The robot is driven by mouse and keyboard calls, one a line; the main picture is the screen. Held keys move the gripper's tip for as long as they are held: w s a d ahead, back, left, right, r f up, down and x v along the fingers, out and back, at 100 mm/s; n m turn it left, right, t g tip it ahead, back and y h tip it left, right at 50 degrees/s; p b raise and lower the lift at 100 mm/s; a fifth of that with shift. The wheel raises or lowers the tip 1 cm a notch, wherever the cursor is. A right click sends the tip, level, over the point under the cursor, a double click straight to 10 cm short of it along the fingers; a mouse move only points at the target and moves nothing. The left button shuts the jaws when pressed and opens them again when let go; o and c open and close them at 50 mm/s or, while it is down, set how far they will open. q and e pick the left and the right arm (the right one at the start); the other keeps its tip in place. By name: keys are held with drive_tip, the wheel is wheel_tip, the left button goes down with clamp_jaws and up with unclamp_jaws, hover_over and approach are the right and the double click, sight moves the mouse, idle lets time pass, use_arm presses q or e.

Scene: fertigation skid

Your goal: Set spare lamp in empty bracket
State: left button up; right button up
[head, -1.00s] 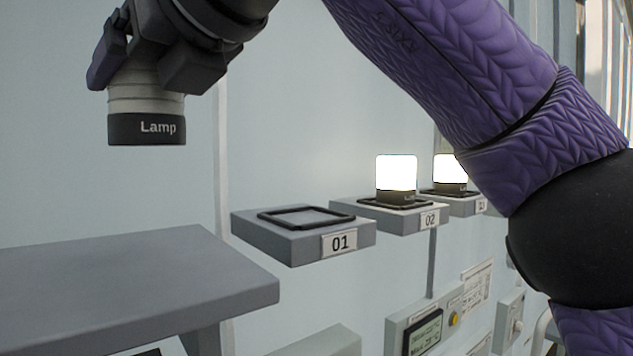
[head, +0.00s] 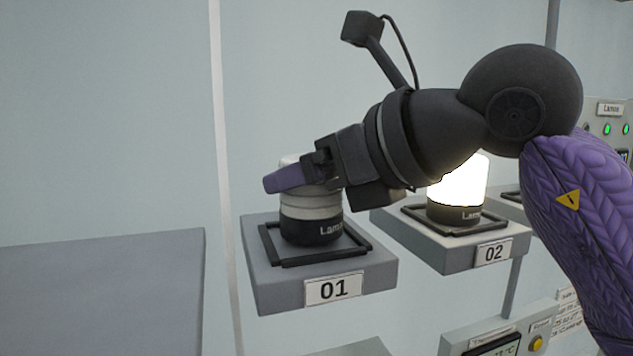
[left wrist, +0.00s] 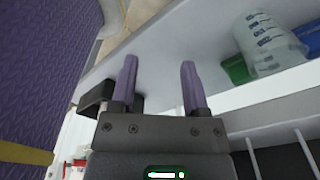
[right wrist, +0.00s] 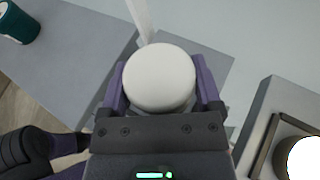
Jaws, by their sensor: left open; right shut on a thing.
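The spare lamp (head: 311,213) is an unlit white cylinder with a dark base marked "Lamp". My right gripper (head: 302,178) is shut on its upper part. The lamp is upright, with its base within the square black frame of bracket 01 (head: 278,287); I cannot tell whether it touches the bracket. In the right wrist view the lamp's round white top (right wrist: 159,78) sits between the fingers of my right gripper (right wrist: 160,85). My left gripper (left wrist: 158,85) shows only in the left wrist view, open and empty.
A lit lamp (head: 458,192) stands in bracket 02 (head: 455,258), just right of my right gripper. A grey shelf (head: 100,290) is at the left, and a dark green cup (right wrist: 20,22) shows in the right wrist view. A measuring beaker (left wrist: 268,42) shows in the left wrist view.

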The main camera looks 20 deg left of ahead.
drive_tip(key=shift+f, duration=0.25)
drive_tip(key=shift+f, duration=0.1)
drive_tip(key=o, duration=1.2)
drive_tip(key=shift+c, duration=0.2)
drive_tip(key=shift+s+d+r, duration=0.1)
drive_tip(key=shift+r, duration=0.1)
drive_tip(key=b+v, duration=0.3)
drive_tip(key=v, duration=0.8)
drive_tip(key=shift+s+d, duration=0.15)
drive_tip(key=shift+d, duration=0.2)
drive_tip(key=shift+r, duration=0.1)
